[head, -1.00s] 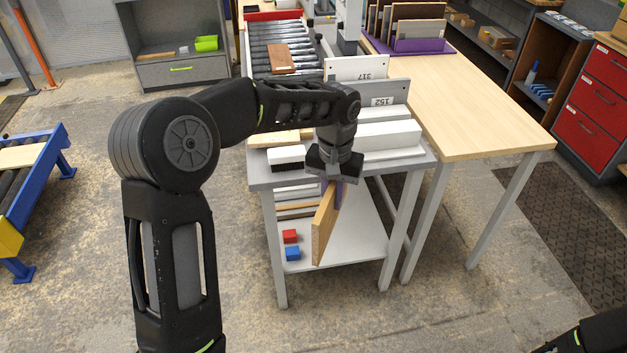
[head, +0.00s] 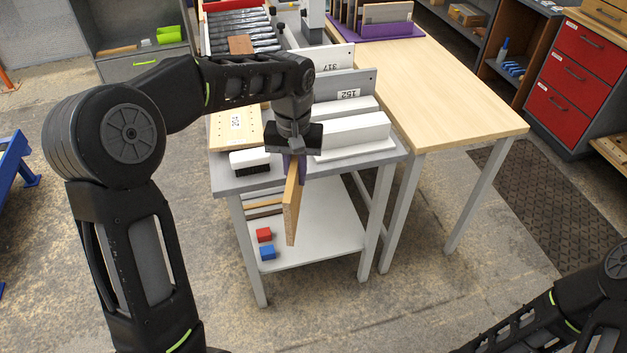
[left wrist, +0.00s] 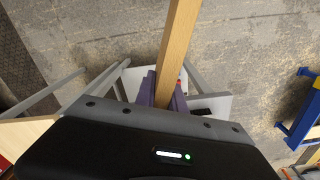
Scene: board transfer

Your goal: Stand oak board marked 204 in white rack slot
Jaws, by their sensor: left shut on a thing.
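My left gripper (head: 294,165) is shut on a light wooden board (head: 291,206), which hangs upright, edge toward me, in front of the bench's near edge. Its marking is not visible. The left wrist view shows the board (left wrist: 176,50) running out from between the purple fingers (left wrist: 162,98). The white rack (head: 352,138) stands on the grey bench just right of and behind the gripper. Grey-white boards marked 317 (head: 318,62) and 152 (head: 335,84) stand behind its front block. My right arm enters at the lower right, its gripper out of view.
A wooden board with a label (head: 222,130) lies on the grey bench (head: 228,184), with a black-and-white brush (head: 249,161) before it. A wooden table (head: 440,90) adjoins at right, mostly clear.

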